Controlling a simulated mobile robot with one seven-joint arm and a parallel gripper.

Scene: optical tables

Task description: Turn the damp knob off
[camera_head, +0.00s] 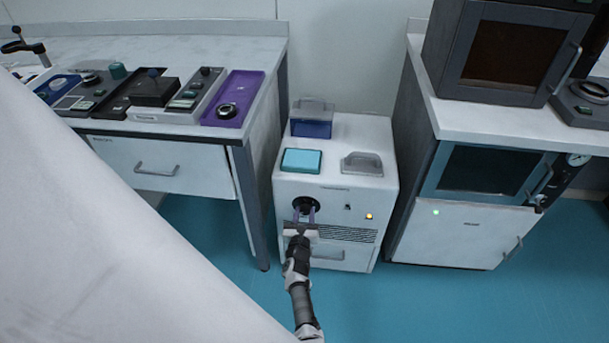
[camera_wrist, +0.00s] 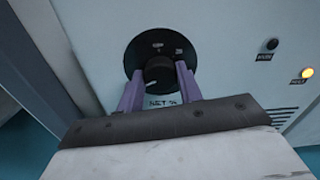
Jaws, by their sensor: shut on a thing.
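A round black knob (camera_wrist: 159,73) sits on a black disc on the front of a white cabinet (camera_head: 334,204). In the head view the knob (camera_head: 305,203) is at the upper left of the cabinet's front. My gripper (camera_wrist: 160,85) has its two purple fingers on either side of the knob, shut on it. In the head view my gripper (camera_head: 304,214) reaches up to the knob from below. A white pointer mark shows on the knob's lower left in the wrist view. Lettering below the knob is partly hidden, and I cannot read it fully.
An amber lamp (camera_wrist: 307,73) glows and a small black button (camera_wrist: 271,45) sits right of the knob. A teal pad (camera_head: 301,161), a blue box (camera_head: 311,127) and a grey handle piece (camera_head: 362,163) are on the cabinet top. Benches flank the cabinet closely.

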